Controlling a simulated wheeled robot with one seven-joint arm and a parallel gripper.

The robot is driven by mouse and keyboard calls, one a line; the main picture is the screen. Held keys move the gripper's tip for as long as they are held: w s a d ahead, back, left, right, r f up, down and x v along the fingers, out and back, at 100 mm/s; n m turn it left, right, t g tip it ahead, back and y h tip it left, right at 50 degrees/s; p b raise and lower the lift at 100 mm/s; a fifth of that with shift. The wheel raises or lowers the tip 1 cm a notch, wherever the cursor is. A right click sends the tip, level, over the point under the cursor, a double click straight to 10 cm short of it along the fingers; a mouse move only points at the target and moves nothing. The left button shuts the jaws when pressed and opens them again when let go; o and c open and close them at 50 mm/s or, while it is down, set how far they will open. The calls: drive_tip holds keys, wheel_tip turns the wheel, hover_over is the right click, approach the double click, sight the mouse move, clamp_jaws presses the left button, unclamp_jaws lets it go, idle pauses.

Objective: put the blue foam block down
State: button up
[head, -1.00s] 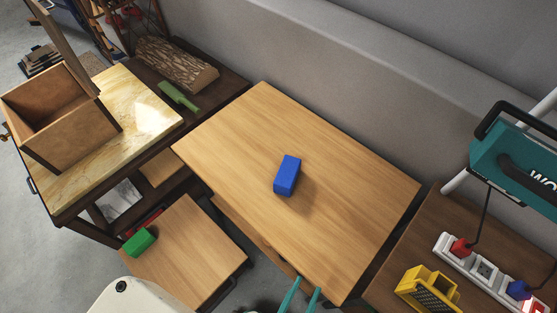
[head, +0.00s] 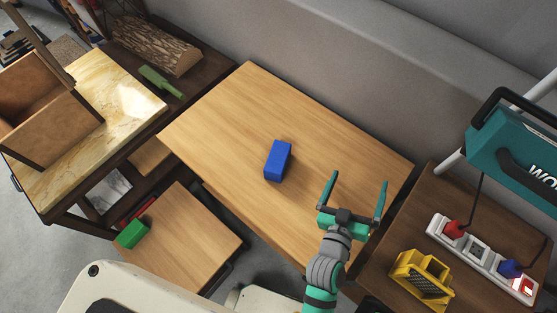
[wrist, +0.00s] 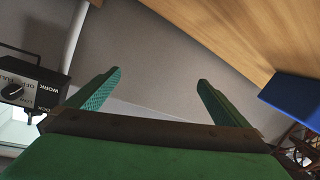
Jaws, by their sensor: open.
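The blue foam block (head: 278,160) lies on the middle of the light wooden table (head: 240,110). It also shows at the right edge of the wrist view (wrist: 294,96). My gripper (head: 356,192) is open and empty, over the table's right part, to the right of the block and apart from it. Its two green fingers also show in the wrist view (wrist: 152,88), with nothing between them.
A lower wooden surface (head: 195,225) with a green block (head: 132,234) is at the left front. A dark wooden surface on the right holds a yellow object (head: 422,278) and a power strip (head: 480,258). A teal device (head: 515,150) stands behind. The table around the block is clear.

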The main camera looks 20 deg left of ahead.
drive_tip(key=w+d+r+m+g+h, duration=0.2)
drive_tip(key=w+d+r+m+h, duration=0.15)
drive_tip(key=w+r+m, duration=0.45)
drive_tip(key=w+d+r+m+g+h, duration=0.1)
drive_tip(key=w+d+r+m+h, duration=0.15)
drive_tip(key=w+r+h, duration=0.45)
drive_tip(key=m+g+y, duration=1)
drive_tip(key=g+y, duration=0.1)
drive_tip(key=g, duration=0.2)
hover_over(276, 156)
drive_tip(key=a, duration=0.1)
drive_tip(key=shift+h, duration=0.25)
drive_tip(key=f, duration=1.3)
drive_tip(key=shift+w+a+f, duration=0.2)
drive_tip(key=shift+g, duration=0.3)
drive_tip(key=f, duration=0.4)
drive_tip(key=shift+s+d+f, duration=0.1)
drive_tip(key=shift+s+f, duration=0.15)
drive_tip(key=shift+f, duration=0.15)
drive_tip(key=shift+d+f, duration=0.3)
drive_tip(key=shift+f, duration=0.65)
drive_tip(key=shift+d+f, duration=0.25)
drive_tip(key=shift+f, duration=0.75)
drive_tip(key=shift+d+f, duration=0.3)
drive_tip(key=shift+f, duration=0.65)
drive_tip(key=c, duration=0.8)
